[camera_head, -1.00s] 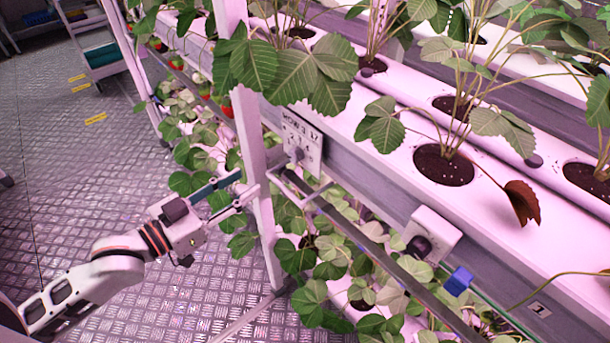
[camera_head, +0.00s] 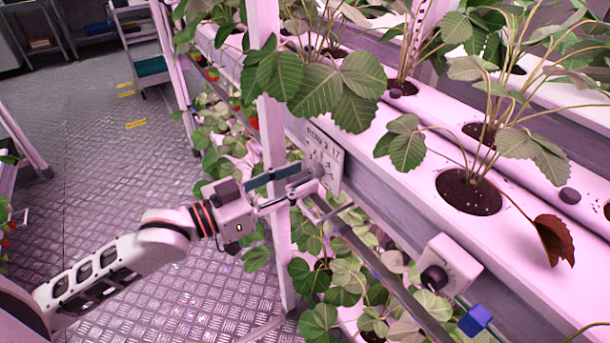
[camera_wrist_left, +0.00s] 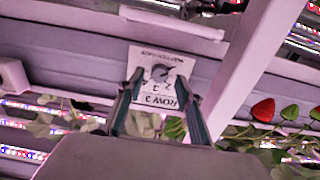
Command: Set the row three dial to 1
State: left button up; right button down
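The row three dial is a grey round knob (camera_wrist_left: 160,72) on a white plate marked ROW 3 (camera_wrist_left: 152,92). The plate (camera_head: 327,150) is fixed to the side of the pink rack beside an upright post. The plate appears upside down in the left wrist view, and the dial's exact setting is too small to read. My left gripper (camera_head: 310,178) is at the plate, with its fingertips close to the knob. In the left wrist view its two fingers (camera_wrist_left: 160,78) stand apart, one on each side of the knob, with gaps showing. My right gripper is not in view.
A white box with a dark knob (camera_head: 434,278) and a blue clip (camera_head: 475,320) sit lower right on the rack. A pink post (camera_head: 272,150) stands beside my left gripper. Leaves hang above the plate and below the gripper.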

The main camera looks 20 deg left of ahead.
pick_arm(q)
jog(key=shift+x, duration=1)
